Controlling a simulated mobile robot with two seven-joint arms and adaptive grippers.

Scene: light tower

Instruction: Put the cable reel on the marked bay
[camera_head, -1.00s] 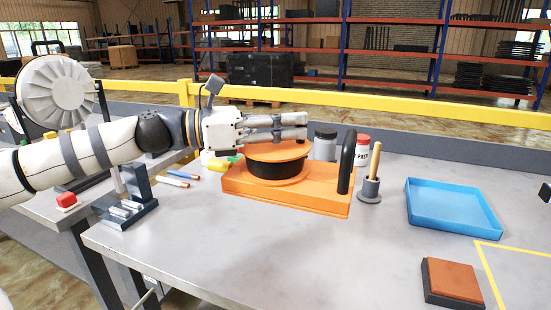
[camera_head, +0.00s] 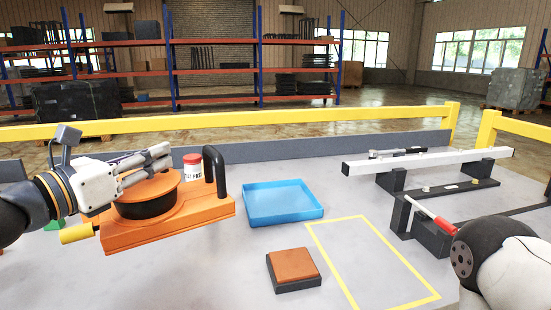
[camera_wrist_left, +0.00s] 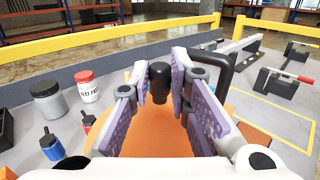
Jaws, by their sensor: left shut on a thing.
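The cable reel (camera_head: 150,208) has an orange base, a dark drum under an orange top, a black upright handle and a yellow grip at its left. My left gripper (camera_head: 160,160) is above it and shut on it. In the left wrist view, the gripper's fingers (camera_wrist_left: 160,95) stand either side of a black knob on the reel (camera_wrist_left: 250,140). The reel seems held up off the bench, though its underside is hidden. The marked bay (camera_head: 375,262), a yellow-taped rectangle, is empty on the bench to the right. My right gripper is out of view; part of my right arm shows at bottom right.
A blue tray (camera_head: 283,205) and a brown-topped block (camera_head: 293,268) lie between reel and bay. A red-lidded jar (camera_head: 193,168) stands behind the reel. A long white bar on dark supports (camera_head: 430,162) and a red-handled fixture (camera_head: 433,238) are right of the bay.

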